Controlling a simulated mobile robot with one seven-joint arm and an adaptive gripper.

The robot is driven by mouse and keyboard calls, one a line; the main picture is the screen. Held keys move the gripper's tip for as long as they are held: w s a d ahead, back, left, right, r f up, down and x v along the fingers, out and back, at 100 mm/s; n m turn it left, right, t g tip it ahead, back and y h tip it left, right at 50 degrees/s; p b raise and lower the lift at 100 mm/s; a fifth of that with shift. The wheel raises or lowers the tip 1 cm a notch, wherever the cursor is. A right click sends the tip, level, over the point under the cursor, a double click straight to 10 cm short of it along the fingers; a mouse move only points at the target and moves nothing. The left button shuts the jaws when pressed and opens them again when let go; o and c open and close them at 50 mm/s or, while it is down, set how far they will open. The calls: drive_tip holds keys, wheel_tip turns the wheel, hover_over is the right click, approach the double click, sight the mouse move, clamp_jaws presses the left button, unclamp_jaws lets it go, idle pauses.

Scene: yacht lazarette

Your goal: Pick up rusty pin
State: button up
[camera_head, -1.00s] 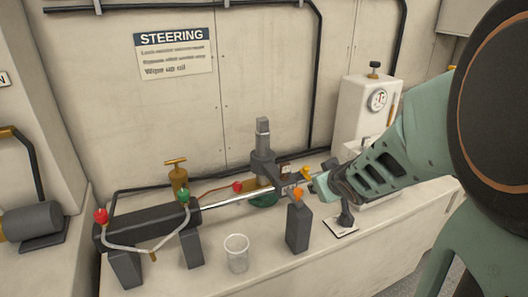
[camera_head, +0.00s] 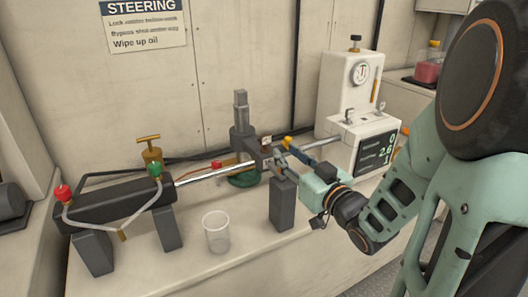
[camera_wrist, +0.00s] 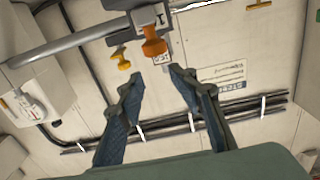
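An orange-brown knobbed pin (camera_wrist: 153,42), which looks like the rusty pin, sits at the fork end of the steel rod in the wrist view, beside a small white label. A smaller yellow-orange knob (camera_wrist: 121,60) is just left of it. My gripper (camera_wrist: 155,80) is open and empty. Its fingertips are close to the orange-brown pin but apart from it, with the pin beyond the gap between them. In the head view my gripper (camera_head: 286,152) is at the rod's right end, and its fingers mostly hide the pin there.
The dark cylinder (camera_head: 115,207) with red and green knobs lies left on the bench. A clear cup (camera_head: 216,232) stands in front, left of a dark grey block (camera_head: 282,203). A white gauge box (camera_head: 350,85) and a display unit (camera_head: 375,150) stand right.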

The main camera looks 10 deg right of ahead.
sight(267, 139)
drive_tip(key=b+x, duration=0.1)
drive_tip(key=x, duration=0.9)
drive_tip(key=shift+w+a+f, duration=0.15)
drive_tip(key=shift+w+a, duration=0.1)
clamp_jaws()
